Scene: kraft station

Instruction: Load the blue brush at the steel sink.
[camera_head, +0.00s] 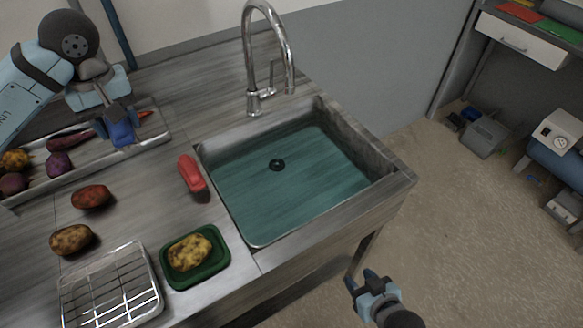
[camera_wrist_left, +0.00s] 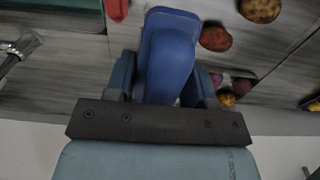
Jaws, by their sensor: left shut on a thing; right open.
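The blue brush (camera_wrist_left: 168,58) is between the fingers of my left gripper (camera_wrist_left: 165,85), which is shut on it. In the head view my left gripper (camera_head: 118,122) holds the blue brush (camera_head: 122,134) above the right end of the long metal tray, left of the sink. The steel sink (camera_head: 325,215) holds teal water with a dark drain (camera_head: 277,165). The brush is apart from the water. My right gripper (camera_head: 367,285) is open and empty, in front of the counter and low right of the sink.
A red brush-like object (camera_head: 190,174) stands left of the sink. A green tray (camera_head: 207,272) holds a potato, with a wire rack (camera_head: 110,290) beside it. Two potatoes (camera_head: 91,196) lie on the counter. The metal tray (camera_head: 155,137) holds vegetables. A faucet (camera_head: 254,100) stands behind the sink.

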